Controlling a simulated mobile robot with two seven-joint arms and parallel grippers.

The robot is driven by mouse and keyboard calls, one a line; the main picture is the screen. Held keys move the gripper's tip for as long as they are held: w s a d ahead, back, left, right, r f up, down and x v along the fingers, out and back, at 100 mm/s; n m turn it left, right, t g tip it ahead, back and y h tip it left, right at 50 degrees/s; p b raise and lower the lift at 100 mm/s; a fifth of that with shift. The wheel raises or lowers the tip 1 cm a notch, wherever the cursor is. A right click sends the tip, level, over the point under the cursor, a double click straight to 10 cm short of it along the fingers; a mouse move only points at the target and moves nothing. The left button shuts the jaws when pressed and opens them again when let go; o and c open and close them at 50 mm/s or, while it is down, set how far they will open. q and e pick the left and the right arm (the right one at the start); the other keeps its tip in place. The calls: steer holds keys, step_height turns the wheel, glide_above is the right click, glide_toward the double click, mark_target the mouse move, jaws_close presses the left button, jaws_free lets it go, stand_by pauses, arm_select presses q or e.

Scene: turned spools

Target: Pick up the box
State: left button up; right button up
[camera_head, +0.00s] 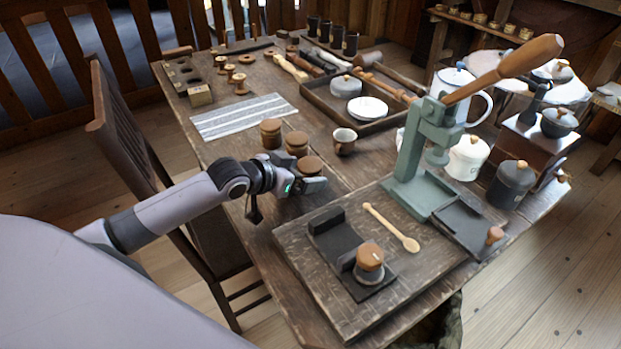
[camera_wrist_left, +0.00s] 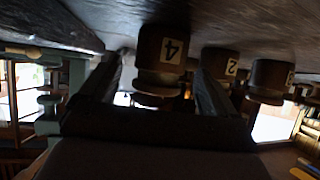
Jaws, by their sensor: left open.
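Three round wooden boxes with lids stand close together near the table's left edge: one at the back (camera_head: 271,133), one in the middle (camera_head: 296,144) and one nearest me (camera_head: 309,165). My left gripper (camera_head: 313,186) is open and low over the table, just in front of the nearest box, which it partly hides. In the left wrist view, which is upside down, a box marked 4 (camera_wrist_left: 162,60) shows between the two dark fingers. A box marked 2 (camera_wrist_left: 220,63) and a third box (camera_wrist_left: 271,80) stand to its right. Nothing is visibly gripped. My right gripper is out of view.
A brown cup (camera_head: 344,142) stands right of the boxes. A striped cloth (camera_head: 243,117) lies behind them. A raised board (camera_head: 300,268) with a wooden spoon (camera_head: 392,228) lies in front. A green lever press (camera_head: 430,165) stands to the right. A chair (camera_head: 120,135) is at the left.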

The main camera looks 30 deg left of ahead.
arm_select(q)
steer(key=shift+x, duration=1.45)
steer(key=c, duration=1.1)
